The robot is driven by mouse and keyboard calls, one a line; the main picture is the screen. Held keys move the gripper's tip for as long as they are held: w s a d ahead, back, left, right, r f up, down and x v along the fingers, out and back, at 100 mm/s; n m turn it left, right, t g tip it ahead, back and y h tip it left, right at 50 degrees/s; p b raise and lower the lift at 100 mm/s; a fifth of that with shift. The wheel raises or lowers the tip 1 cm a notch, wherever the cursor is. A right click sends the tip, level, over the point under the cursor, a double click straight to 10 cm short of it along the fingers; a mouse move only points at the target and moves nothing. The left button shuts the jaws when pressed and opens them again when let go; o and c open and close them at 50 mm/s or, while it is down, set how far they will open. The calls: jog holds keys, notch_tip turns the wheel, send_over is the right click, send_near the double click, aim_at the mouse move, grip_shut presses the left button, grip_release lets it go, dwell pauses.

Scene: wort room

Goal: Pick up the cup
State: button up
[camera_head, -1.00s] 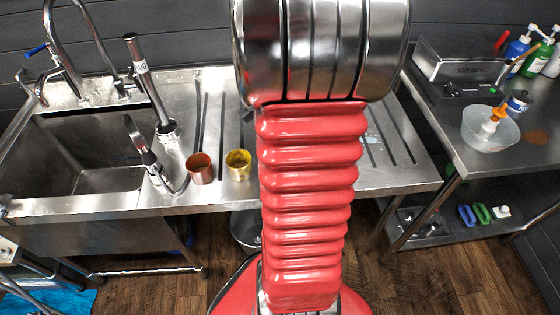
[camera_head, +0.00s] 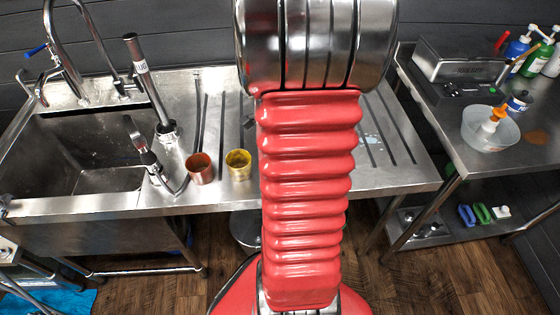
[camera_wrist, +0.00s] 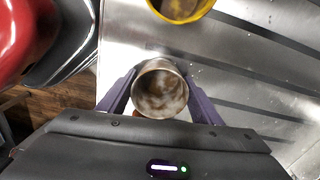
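In the wrist view, a grey metal cup (camera_wrist: 160,92) with a mottled inside stands between the two purple fingers of my gripper (camera_wrist: 160,78). The fingers flank its sides closely. I cannot tell whether they press on it or leave a small gap. A yellow cup (camera_wrist: 181,7) is just beyond, cut by the top edge. In the head view, my red arm hides the gripper and the grey cup. There, a copper cup (camera_head: 200,169) and a yellow cup (camera_head: 238,165) stand upright side by side on the steel counter's front edge.
The steel counter (camera_head: 222,190) has a sink (camera_head: 80,155) with taps at left and drain grooves at right.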

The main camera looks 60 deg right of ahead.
jog(key=c, duration=0.7)
jog(key=shift+o, duration=0.2)
notch_tip(320, 180, up, 10)
dwell(0.3)
dwell(0.5)
